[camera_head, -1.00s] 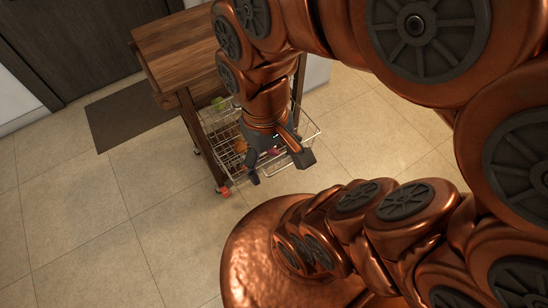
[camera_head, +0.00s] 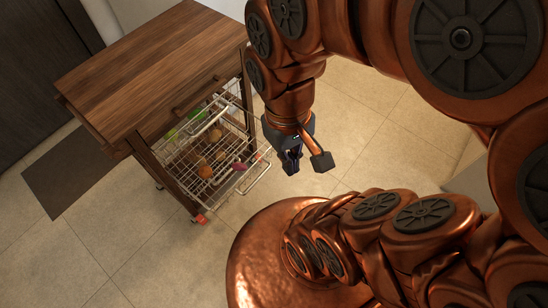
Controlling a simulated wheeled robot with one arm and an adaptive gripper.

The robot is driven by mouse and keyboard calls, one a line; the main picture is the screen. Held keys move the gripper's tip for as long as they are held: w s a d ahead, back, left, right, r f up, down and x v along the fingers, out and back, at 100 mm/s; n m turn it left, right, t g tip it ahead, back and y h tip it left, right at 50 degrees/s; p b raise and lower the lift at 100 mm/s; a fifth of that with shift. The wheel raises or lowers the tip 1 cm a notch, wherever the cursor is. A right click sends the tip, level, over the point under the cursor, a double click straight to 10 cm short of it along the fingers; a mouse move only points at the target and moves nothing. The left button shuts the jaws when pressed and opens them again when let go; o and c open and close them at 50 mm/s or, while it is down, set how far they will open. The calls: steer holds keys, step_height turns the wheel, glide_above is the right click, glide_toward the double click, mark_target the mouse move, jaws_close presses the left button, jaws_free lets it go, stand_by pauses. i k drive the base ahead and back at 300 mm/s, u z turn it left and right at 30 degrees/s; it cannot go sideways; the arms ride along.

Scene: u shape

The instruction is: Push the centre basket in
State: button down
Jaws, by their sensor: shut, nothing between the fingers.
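The wooden kitchen cart has wire baskets under its top. An upper wire basket, seemingly the centre one, shows its bright front rail (camera_head: 211,121) under the cart's drawer. Another wire basket's front rim (camera_head: 257,176) sticks out beyond the cart legs lower down. Round brown items and a purplish item show through the wires; which basket holds them is hard to tell. My gripper (camera_head: 306,162) is shut and empty, pointing down to the right of the baskets, apart from them in the picture. Its height against the baskets cannot be told.
The cart's wooden top (camera_head: 155,62) stands at the upper left, with a red-orange caster (camera_head: 199,219) at its front leg. A dark mat (camera_head: 65,170) lies left of it, before a dark door. Tiled floor (camera_head: 130,255) is clear in front.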

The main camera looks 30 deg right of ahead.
mark_target(235, 190)
steer(key=z, duration=1.25)
steer(key=k, duration=1.25)
steer(key=u, duration=1.3)
steer(key=i, duration=0.5)
steer(key=u, duration=0.05)
